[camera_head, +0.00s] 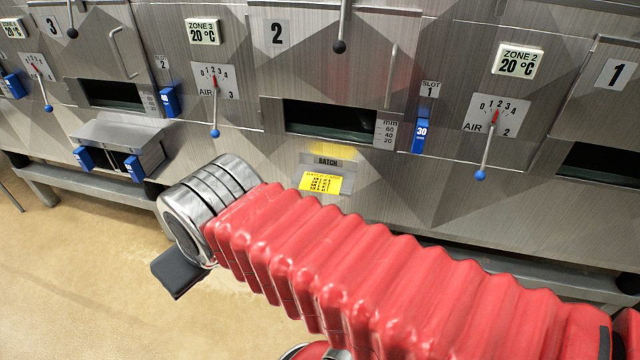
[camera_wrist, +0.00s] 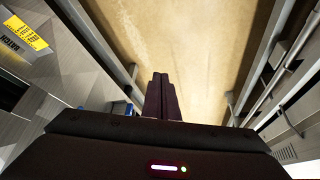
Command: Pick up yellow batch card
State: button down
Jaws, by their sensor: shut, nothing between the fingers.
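The yellow batch card (camera_head: 320,182) sits in the grey holder marked BATCH (camera_head: 328,161) on the dryer's front, below the slot of section 2. The card also shows at the upper left of the wrist view (camera_wrist: 27,34). My gripper (camera_wrist: 160,78) is shut with nothing between its fingers, and points down over the floor. In the head view part of it (camera_head: 177,274) shows below the grey wrist, left of the card and apart from it. My red arm crosses in front of the panel below the card.
Blue-ended levers (camera_head: 215,132) and blue slot tags (camera_head: 421,136) stick out from the panel. A small metal box with blue handles (camera_head: 120,150) protrudes at the left. A grey rail (camera_head: 60,178) runs along the dryer's base. The tan floor (camera_head: 90,270) at lower left is clear.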

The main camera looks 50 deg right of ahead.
jog(key=shift+w, duration=0.1)
jog(key=w+d+f+m+t+h, duration=0.15)
jog(key=w+d+f, duration=0.25)
jog(key=w+d, duration=0.4)
jog(key=w+d+f+m+t+h, duration=0.15)
jog(key=w+d+f, duration=0.25)
jog(key=w+d, duration=0.45)
jog(key=s+d+f+t+h, duration=0.1)
jog(key=d+f, duration=0.3)
jog(key=d, duration=0.3)
jog(key=d+f+t+h, duration=0.1)
jog(key=d+f+h, duration=0.15)
jog(key=d, duration=0.45)
jog(key=s+d+f+m+t+h, duration=0.2)
jog(key=s+d+f+m+h, duration=0.1)
jog(key=s+d+f, duration=0.6)
jog(key=s+d+m, duration=0.1)
jog(key=s, duration=0.2)
jog(key=shift+f+m, duration=0.3)
jog(key=shift+f, duration=0.1)
jog(key=shift+h, duration=0.25)
